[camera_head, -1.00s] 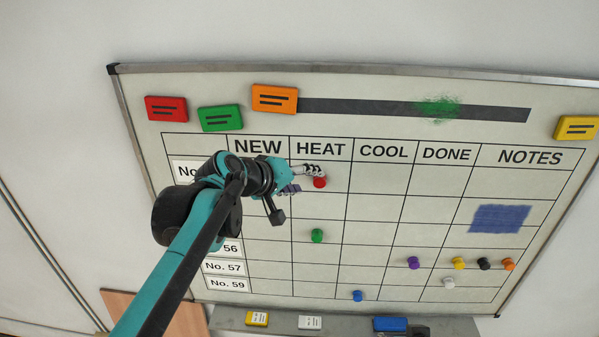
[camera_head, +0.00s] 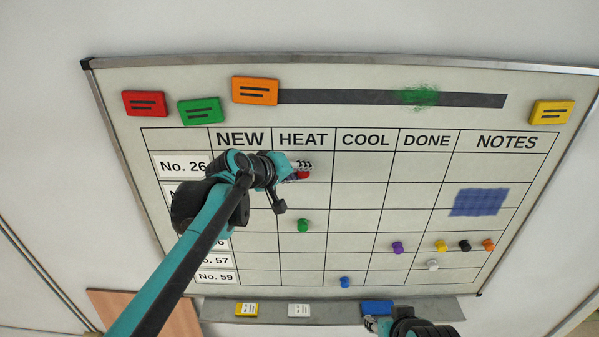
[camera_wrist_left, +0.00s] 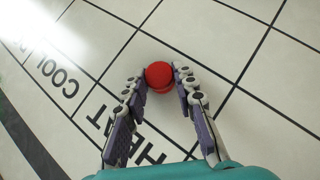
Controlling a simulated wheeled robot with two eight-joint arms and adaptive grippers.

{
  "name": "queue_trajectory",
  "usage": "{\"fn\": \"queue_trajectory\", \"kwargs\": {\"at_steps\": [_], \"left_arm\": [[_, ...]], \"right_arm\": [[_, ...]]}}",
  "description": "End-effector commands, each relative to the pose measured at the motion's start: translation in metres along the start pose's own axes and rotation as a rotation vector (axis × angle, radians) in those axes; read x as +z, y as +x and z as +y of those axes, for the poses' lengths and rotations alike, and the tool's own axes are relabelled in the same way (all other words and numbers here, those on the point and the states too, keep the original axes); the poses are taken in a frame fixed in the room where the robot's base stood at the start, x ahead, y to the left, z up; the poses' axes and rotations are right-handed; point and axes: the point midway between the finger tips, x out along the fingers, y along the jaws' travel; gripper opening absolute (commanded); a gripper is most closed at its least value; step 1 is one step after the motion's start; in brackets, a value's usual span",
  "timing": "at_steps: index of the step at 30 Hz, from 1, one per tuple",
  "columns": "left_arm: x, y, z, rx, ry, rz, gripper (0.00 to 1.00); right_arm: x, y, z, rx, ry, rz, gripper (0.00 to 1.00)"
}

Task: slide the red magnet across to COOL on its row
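The red magnet (camera_head: 303,175) is on the whiteboard (camera_head: 560,145) in the HEAT column, in the No. 26 row. My left gripper (camera_head: 300,172) reaches it from the left. In the left wrist view the red magnet (camera_wrist_left: 159,75) sits between the two fingertips (camera_wrist_left: 160,82), with the fingers close on both sides. I cannot tell whether both fingers press on it. The COOL heading (camera_head: 365,140) is one column to the right of HEAT, and the COOL cell in this row looks empty. Part of my right gripper (camera_head: 372,324) shows at the bottom edge; its fingers are unclear.
A green magnet (camera_head: 303,225) is lower in the HEAT column. A blue magnet (camera_head: 345,282) is near the grid's bottom; purple (camera_head: 398,247) and several others are further right. A tray (camera_head: 340,311) with blocks runs below the board.

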Motion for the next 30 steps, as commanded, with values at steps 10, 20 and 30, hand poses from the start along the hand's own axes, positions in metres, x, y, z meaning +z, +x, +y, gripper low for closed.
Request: {"fn": "queue_trajectory", "kwargs": {"at_steps": [10, 20, 30], "left_arm": [[0.006, 0.006, 0.009, 0.001, 0.001, -0.001, 0.0], [0.014, 0.014, 0.021, 0.001, 0.0, -0.001, 0.0], [0.022, 0.023, 0.034, 0.0, 0.001, -0.001, 0.0]], "right_arm": [[0.0, 0.0, 0.0, 0.0, 0.0, 0.0, 0.4], [0.0, 0.0, 0.0, 0.0, 0.0, 0.0, 0.4], [-0.001, -0.001, 0.0, 0.0, 0.0, 0.0, 0.4]]}}
